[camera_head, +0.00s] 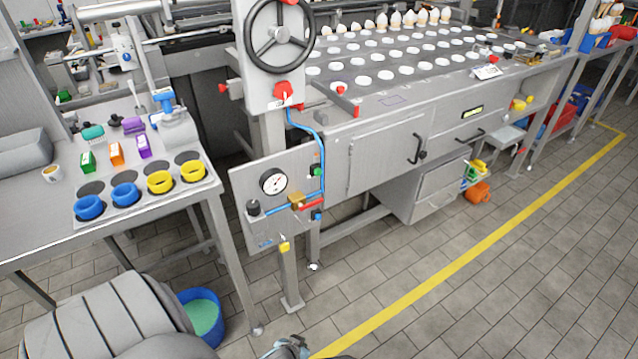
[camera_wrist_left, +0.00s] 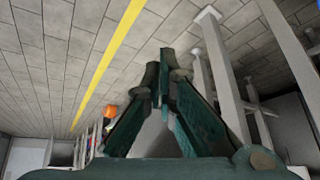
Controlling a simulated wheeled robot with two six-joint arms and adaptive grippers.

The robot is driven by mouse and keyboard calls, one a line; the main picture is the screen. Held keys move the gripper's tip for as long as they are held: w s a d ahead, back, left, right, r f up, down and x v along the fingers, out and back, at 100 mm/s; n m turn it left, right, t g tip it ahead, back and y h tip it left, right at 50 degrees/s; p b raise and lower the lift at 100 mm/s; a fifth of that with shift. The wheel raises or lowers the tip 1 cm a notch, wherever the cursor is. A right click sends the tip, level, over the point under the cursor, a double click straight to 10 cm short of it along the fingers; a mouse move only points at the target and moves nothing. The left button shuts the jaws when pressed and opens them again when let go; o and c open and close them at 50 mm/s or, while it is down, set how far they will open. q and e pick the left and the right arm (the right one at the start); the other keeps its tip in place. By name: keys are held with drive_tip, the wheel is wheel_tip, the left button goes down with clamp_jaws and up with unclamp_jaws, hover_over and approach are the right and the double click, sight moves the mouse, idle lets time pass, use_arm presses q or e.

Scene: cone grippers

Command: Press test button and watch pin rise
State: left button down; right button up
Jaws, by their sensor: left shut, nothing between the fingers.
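A grey panel (camera_head: 243,188) on the front of the machine carries a round pressure gauge (camera_head: 273,181), a black knob (camera_head: 253,207), a green part (camera_head: 316,171), a blue part (camera_head: 316,215) and a brass fitting (camera_head: 296,201). A yellow part (camera_head: 284,246) sits at its lower edge. I cannot tell which of these is the test button, and I cannot make out the pin. My left gripper (camera_wrist_left: 163,72) is shut and empty in the wrist view, above the tiled floor and apart from the panel. My right gripper is not in view.
A bench (camera_head: 40,236) at the left holds blue and yellow rings and small coloured boxes. A blue bucket (camera_head: 203,298) stands below it. The machine's steel legs (camera_head: 287,280) reach the floor. The floor around the yellow line (camera_head: 420,285) is clear.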

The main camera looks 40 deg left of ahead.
use_arm(q)
drive_tip(key=w+a+r+n+t+y+b, duration=0.1)
drive_tip(key=w+a+r+n+t+b, duration=0.15)
drive_tip(key=w+r, duration=0.6)
drive_tip(key=w+a+r+n+t+y+b, duration=0.1)
drive_tip(key=w+r+n+t+y+b, duration=0.3)
drive_tip(key=w, duration=0.7)
drive_tip(key=w+a+r+n+t+b, duration=0.1)
drive_tip(key=w+r+n+t+b, duration=0.1)
drive_tip(key=r, duration=0.8)
drive_tip(key=w+a+r+n+t+y+b, duration=0.1)
drive_tip(key=w+r+n+t+b, duration=0.1)
drive_tip(key=r, duration=0.9)
drive_tip(key=shift+w+a+r+n+y, duration=0.2)
drive_tip(key=shift+w+a+n+y, duration=0.1)
drive_tip(key=shift+w+n, duration=0.4)
